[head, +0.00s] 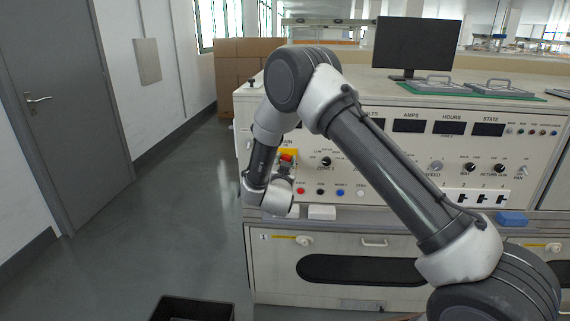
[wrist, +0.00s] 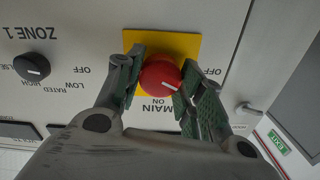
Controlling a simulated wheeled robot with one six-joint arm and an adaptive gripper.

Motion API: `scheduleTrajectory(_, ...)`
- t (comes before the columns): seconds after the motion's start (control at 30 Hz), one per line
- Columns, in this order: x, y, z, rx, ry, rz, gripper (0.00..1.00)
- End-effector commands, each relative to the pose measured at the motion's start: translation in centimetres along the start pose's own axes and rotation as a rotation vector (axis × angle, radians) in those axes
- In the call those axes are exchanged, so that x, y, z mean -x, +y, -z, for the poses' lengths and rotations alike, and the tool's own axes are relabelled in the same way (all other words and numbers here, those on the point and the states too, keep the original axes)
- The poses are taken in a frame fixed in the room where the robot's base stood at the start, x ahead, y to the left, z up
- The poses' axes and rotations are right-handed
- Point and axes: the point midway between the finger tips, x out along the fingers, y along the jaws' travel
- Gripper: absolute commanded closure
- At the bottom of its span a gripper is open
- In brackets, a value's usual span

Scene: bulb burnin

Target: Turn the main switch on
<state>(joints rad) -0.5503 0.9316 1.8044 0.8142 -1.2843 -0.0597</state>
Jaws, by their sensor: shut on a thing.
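The main switch (wrist: 160,79) is a red round knob with a white pointer line, on a yellow plate (wrist: 187,47) marked MAIN, with ON and OFF lettering around it. In the wrist view my gripper (wrist: 158,88) has its two green-padded fingers on either side of the knob, shut on it. The wrist picture is upside down, and the white line slants toward the lower right, toward the right-hand finger.
The black ZONE 1 knob (wrist: 32,67) is left of the switch in the wrist view. Small coloured buttons (head: 340,191) sit low on the panel. A white block (head: 321,212) lies on the ledge. A black bin (head: 193,308) stands on the floor; the floor at left is clear.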

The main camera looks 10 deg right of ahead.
Motion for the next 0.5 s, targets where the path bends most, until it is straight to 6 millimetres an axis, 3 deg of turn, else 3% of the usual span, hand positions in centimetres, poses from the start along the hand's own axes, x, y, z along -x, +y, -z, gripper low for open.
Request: scheduleTrajectory(0.5,0.03,0.08,-0.05,-0.488,-0.001,0.000,0.86)
